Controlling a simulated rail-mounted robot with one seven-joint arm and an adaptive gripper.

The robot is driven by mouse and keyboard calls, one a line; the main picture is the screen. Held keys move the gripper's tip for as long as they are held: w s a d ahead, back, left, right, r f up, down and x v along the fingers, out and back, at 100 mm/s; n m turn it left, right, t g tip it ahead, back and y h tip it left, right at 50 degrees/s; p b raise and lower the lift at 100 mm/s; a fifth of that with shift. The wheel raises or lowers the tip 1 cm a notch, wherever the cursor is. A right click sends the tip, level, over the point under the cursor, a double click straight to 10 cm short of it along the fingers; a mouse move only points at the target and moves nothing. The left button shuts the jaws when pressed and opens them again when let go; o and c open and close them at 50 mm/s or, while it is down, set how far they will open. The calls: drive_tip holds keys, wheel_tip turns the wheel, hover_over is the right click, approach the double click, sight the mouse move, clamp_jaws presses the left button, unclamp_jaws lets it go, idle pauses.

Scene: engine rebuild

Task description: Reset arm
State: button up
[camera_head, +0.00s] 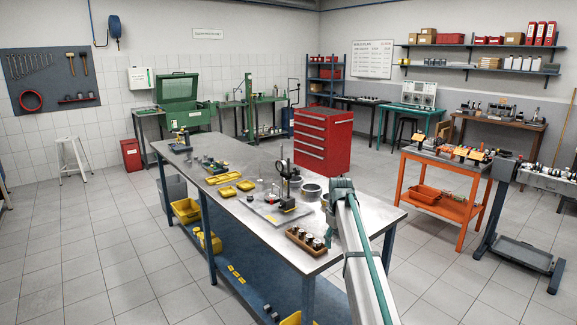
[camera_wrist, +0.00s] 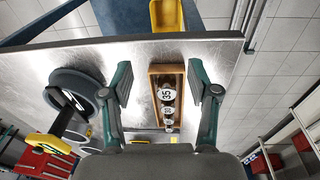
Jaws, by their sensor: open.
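My gripper (camera_wrist: 160,90) is open and empty in the wrist view, with its two dark fingers apart. A wooden tray (camera_wrist: 154,84) holding several round, numbered pieces (camera_wrist: 167,95) shows between the fingers, further off on the metal workbench (camera_wrist: 55,60). I cannot tell that either finger touches it. In the head view my arm (camera_head: 360,255) reaches from the bottom edge over the near right end of the workbench (camera_head: 345,258). The wooden tray (camera_head: 303,242) lies there just left of the arm.
On the bench, a black stand (camera_head: 284,180), a grey ring (camera_head: 311,192) and yellow trays (camera_head: 228,191) lie left of my arm. A red tool cabinet (camera_head: 322,141) stands behind it. An orange cart (camera_head: 447,163) stands to the right. Floor between bench and cart is clear.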

drive_tip(key=s+f+m+g, duration=0.1)
drive_tip(key=s+f+m, duration=0.2)
drive_tip(key=s+f, duration=1.3)
drive_tip(key=s+f+m+g, duration=0.2)
drive_tip(key=s+f+m, duration=0.1)
drive_tip(key=s+f, duration=1.3)
drive_tip(key=s+f+g, duration=0.1)
drive_tip(key=s+f, duration=0.4)
drive_tip(key=s, duration=0.7)
drive_tip(key=s+f+g, duration=0.2)
drive_tip(key=s+f, duration=0.3)
drive_tip(key=s, duration=0.8)
drive_tip(key=s+f+m+g, duration=0.1)
drive_tip(key=s+f, duration=0.5)
drive_tip(key=s, duration=0.7)
drive_tip(key=shift+g, duration=0.6)
drive_tip(key=shift+f, duration=0.1)
